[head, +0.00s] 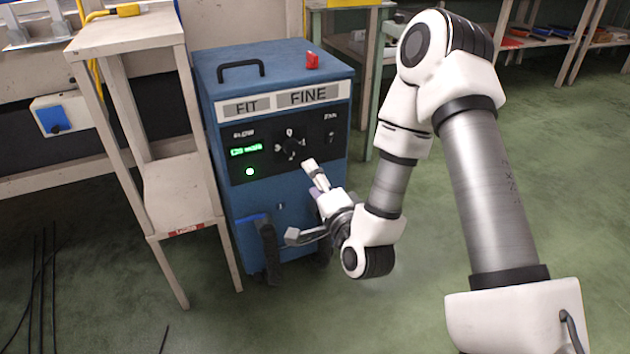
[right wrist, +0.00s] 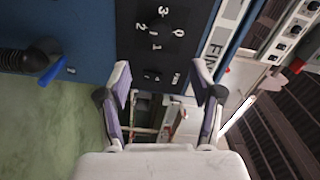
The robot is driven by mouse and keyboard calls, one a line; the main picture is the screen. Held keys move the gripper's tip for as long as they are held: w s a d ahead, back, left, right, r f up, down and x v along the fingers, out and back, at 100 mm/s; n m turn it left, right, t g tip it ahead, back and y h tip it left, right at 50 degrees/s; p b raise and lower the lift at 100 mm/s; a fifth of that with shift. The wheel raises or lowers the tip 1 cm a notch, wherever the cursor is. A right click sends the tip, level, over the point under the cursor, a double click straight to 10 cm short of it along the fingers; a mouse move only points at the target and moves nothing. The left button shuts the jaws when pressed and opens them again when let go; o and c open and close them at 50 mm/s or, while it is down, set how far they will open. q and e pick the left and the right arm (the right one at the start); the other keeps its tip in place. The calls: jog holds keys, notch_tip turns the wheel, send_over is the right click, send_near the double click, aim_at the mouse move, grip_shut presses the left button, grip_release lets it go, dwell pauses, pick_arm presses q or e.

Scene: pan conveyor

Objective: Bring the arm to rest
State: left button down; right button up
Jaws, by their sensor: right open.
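My right gripper (head: 302,203) is open and empty in front of a blue cabinet (head: 240,205), with its fingers spread apart. A gap seems to lie between it and the cabinet front. The black panel (head: 265,165) carries a dark rotary knob (head: 290,148), a lit green display (head: 246,151) and a lit round lamp (head: 250,172). In the right wrist view both fingers of my right gripper (right wrist: 163,78) stand apart with nothing between them. The dial numbers on the panel (right wrist: 150,45) show beyond them. My left gripper is not in view.
A pale wooden stand (head: 175,190) is close to the cabinet's left side. Shelves (head: 560,45) line the back right. The green floor at right is open.

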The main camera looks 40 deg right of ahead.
dwell(0.5)
jog(key=s+a+f+n+g+y+p, duration=0.2)
jog(key=s+a+f+n+g+p, duration=0.25)
jog(key=f, duration=0.45)
jog(key=s+a+f+n+g+y+p, duration=0.2)
jog(key=s+a+f+n+g+p, duration=0.15)
jog(key=s+a+f, duration=0.35)
jog(key=s+f+n+g, duration=0.9)
jog(key=s, duration=0.5)
notch_tip(320, 180, up, 38)
jog(key=p, duration=3.8)
jog(key=shift+d+n, duration=0.2)
jog(key=shift+n, duration=0.2)
jog(key=shift+s+r, duration=0.1)
jog(key=shift+r, duration=0.05)
